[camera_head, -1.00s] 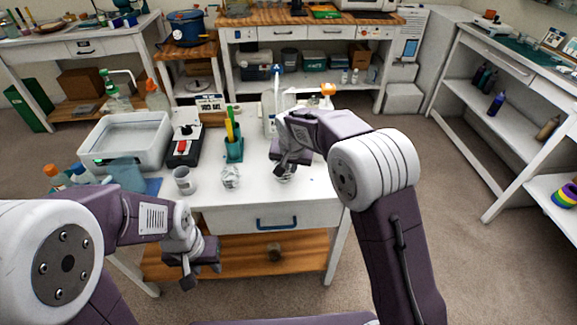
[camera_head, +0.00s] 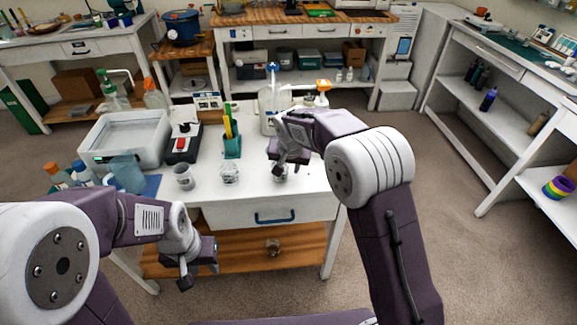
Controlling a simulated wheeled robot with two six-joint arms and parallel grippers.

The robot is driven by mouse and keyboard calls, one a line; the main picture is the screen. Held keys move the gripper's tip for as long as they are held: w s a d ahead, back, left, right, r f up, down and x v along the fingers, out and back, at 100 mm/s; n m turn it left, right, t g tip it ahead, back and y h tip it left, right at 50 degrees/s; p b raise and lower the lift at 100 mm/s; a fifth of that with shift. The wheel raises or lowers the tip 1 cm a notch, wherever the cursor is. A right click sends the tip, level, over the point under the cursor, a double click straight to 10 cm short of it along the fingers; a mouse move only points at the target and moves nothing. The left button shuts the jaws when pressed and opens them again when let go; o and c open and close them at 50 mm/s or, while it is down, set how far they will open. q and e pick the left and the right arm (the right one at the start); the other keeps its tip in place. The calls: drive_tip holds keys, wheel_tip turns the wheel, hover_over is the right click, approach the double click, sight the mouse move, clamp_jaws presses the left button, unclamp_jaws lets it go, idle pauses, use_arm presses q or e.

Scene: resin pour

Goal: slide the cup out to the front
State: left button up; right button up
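A small clear cup (camera_head: 280,174) stands near the front edge of the white worktable (camera_head: 318,180), partly hidden by my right gripper (camera_head: 286,166). The gripper is low, right at the cup; whether its fingers are closed on it is too small to tell. Two more cups stand to the left in a row: a clear crumpled-looking one (camera_head: 229,174) and a greyish one (camera_head: 183,177). My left gripper (camera_head: 199,277) is open and empty, in front of the table below the tabletop.
A teal holder (camera_head: 232,147) with tall tools, a black box with a red switch (camera_head: 184,143) and a white tray (camera_head: 124,141) stand behind the cups. Bottles (camera_head: 272,107) stand at the back.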

drive_tip(key=p+v, duration=0.1)
drive_tip(key=v, duration=0.8)
drive_tip(key=d+r+m+p, duration=0.1)
drive_tip(key=d+r+p, duration=0.3)
drive_tip(key=r, duration=0.2)
drive_tip(key=s+d+m+g+p, duration=0.1)
drive_tip(key=s+d+p, duration=0.4)
drive_tip(key=s+d, duration=0.15)
drive_tip(key=s+d+f+n+g+p, duration=0.1)
drive_tip(key=s+f+n, duration=0.1)
drive_tip(key=s, duration=0.6)
drive_tip(key=s+d+f+n+g+p, duration=0.1)
drive_tip(key=s+f+n, duration=0.1)
drive_tip(key=s+f, duration=0.3)
drive_tip(key=s, duration=0.4)
drive_tip(key=shift+f, duration=0.2)
